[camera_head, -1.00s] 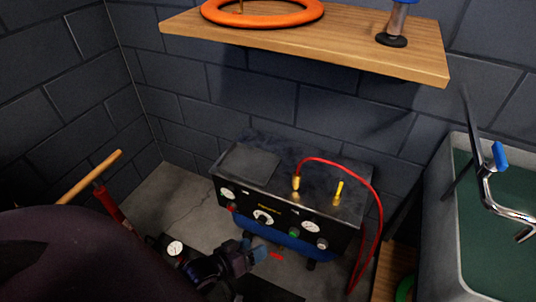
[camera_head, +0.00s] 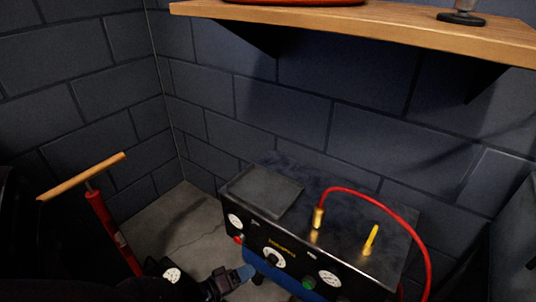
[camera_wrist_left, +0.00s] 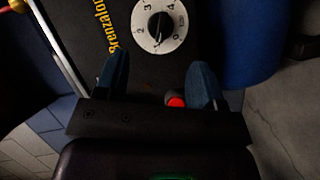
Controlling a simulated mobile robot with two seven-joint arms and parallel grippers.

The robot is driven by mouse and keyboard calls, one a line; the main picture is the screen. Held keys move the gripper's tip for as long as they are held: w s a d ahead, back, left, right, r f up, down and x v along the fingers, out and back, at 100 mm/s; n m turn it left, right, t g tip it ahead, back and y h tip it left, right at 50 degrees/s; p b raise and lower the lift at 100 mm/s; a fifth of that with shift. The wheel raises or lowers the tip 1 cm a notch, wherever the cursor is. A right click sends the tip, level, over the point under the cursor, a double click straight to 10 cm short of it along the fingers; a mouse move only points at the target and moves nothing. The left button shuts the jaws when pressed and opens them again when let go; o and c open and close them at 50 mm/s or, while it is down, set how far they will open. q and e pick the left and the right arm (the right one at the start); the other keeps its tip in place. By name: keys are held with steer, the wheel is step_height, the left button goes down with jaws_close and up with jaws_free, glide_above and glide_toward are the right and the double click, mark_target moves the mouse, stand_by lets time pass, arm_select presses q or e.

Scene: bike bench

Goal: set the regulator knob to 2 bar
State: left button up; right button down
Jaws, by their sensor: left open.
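The regulator knob (camera_wrist_left: 157,25) is a black knob on a round white dial with printed numbers, on the compressor's black front panel. I cannot read its pointer setting for certain. In the head view the knob (camera_head: 273,258) shows small near the middle of the panel. My left gripper (camera_wrist_left: 158,64) is open and empty, with its two blue fingers either side of the space just below the dial, apart from the knob. In the head view the left gripper (camera_head: 245,272) is in front of the panel's left part. My right gripper is not in view.
A red button (camera_wrist_left: 175,101) lies between the fingers. A red pump (camera_head: 112,235) stands at left. A wooden shelf (camera_head: 400,35) hangs above.

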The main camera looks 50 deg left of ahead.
mark_target(267, 263)
arm_select(q)
steer(key=shift+w+d+f+b, duration=0.2)
steer(key=shift+w+b, duration=0.1)
steer(key=shift+w, duration=1)
steer(key=shift+w+d+f+b, duration=0.15)
steer(key=shift+w+f+b, duration=0.15)
steer(key=shift+w, duration=1)
steer(key=shift+w+d+f+b, duration=0.15)
steer(key=shift+w+b, duration=0.15)
steer(key=shift+w, duration=1)
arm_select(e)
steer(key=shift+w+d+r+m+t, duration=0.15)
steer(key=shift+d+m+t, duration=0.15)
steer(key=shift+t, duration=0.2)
arm_select(q)
steer(key=c, duration=0.9)
steer(key=shift+r, duration=0.1)
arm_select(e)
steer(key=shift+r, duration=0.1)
